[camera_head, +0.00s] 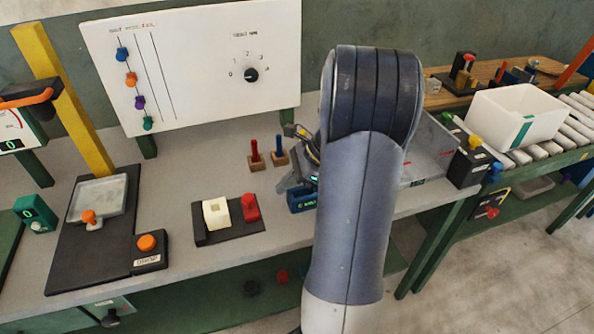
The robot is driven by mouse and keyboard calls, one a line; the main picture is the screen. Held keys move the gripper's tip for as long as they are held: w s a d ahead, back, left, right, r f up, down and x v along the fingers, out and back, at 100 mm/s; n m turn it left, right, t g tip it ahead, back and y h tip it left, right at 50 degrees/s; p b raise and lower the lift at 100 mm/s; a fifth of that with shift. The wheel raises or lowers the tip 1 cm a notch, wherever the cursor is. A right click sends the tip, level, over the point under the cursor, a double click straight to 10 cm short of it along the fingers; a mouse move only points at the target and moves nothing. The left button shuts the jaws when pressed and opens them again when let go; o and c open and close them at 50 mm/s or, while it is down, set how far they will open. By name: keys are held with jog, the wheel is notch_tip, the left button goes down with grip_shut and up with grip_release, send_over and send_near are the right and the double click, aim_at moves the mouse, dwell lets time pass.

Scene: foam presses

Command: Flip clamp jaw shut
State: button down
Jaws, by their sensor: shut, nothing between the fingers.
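My gripper (288,183) shows only in part, as grey and dark pieces at the left edge of my large blue-grey arm. It is shut, and I see nothing held in it. Just below it a small dark blue block (302,201) with a white label stands near the bench's front edge. The block's right part is hidden behind my arm. I cannot tell whether my gripper touches it. No clamp jaw can be made out clearly; my arm covers that part of the bench.
Red and blue pegs on wooden bases (256,161) stand left of my gripper. A black plate (230,225) with a cream block and red knob lies further left. A white bin (512,115) rests on rollers at the right. Grey bench between these is clear.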

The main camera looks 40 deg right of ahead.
aim_at(248, 199)
jog(key=a, duration=0.1)
jog(key=w+a+f, duration=0.1)
jog(key=a, duration=0.1)
jog(key=w+a, duration=0.1)
jog(key=shift+w+a+f+p, duration=0.15)
jog(key=shift+a+f+p, duration=0.1)
jog(key=shift+f+p, duration=0.15)
jog(key=shift+w+a, duration=0.25)
jog(key=shift+a, duration=0.5)
jog(key=shift+w+a, duration=0.2)
jog(key=shift+a, duration=0.5)
jog(key=shift+w+a, duration=0.25)
jog(key=shift+a, duration=0.5)
jog(key=shift+d+r, duration=0.1)
